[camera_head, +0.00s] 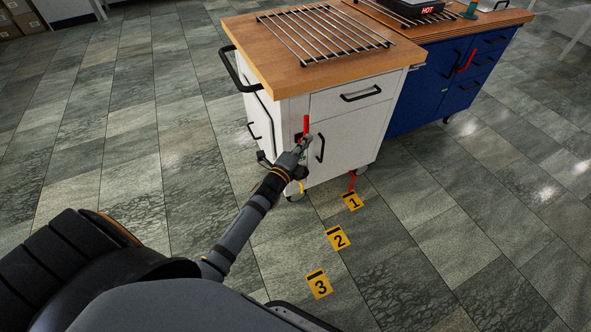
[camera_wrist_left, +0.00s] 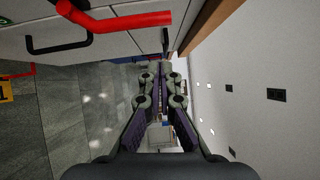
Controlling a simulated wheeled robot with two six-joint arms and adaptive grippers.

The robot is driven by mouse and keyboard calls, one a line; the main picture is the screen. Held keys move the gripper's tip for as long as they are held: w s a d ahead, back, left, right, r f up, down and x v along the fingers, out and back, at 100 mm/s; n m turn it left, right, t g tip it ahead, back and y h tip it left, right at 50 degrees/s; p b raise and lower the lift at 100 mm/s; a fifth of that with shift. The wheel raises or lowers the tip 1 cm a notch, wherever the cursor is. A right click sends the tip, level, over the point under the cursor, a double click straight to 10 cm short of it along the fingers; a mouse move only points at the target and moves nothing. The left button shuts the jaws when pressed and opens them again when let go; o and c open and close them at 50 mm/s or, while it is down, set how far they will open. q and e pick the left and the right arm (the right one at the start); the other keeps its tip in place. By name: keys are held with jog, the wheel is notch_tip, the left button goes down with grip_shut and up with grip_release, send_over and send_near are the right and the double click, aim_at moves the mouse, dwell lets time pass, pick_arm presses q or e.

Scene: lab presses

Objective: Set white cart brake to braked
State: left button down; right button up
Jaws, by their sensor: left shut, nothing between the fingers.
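The white cart (camera_head: 345,104) has a wooden top and black handles. A red lever (camera_head: 306,125) stands upright on its front, left of a black door handle. The lever also shows in the left wrist view (camera_wrist_left: 125,21), as a bent red bar along the top, to one side of the fingers. My left gripper (camera_head: 303,144) is shut and empty, at the lower part of the lever in the head view. Whether it touches the lever I cannot tell. In the left wrist view the fingers (camera_wrist_left: 162,72) are together beside the cart front. My right gripper is out of view.
A blue cart (camera_head: 438,88) with its own red lever (camera_head: 467,61) stands to the right. A metal rack (camera_head: 322,33) lies on the white cart. Yellow floor markers 1 (camera_head: 353,201), 2 (camera_head: 338,238) and 3 (camera_head: 319,284) lie in front. The floor at left is clear.

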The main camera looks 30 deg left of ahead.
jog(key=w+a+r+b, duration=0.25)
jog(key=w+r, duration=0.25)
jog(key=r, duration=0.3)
pick_arm(q)
jog(key=s+a+p, duration=0.1)
jog(key=s+p, duration=0.1)
jog(key=s, duration=0.6)
jog(key=shift+a+f, duration=0.15)
jog(key=shift+f, duration=0.2)
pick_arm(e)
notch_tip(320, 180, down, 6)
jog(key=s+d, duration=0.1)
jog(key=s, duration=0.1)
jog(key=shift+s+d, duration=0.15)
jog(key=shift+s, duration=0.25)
pick_arm(q)
jog(key=shift+s, duration=0.1)
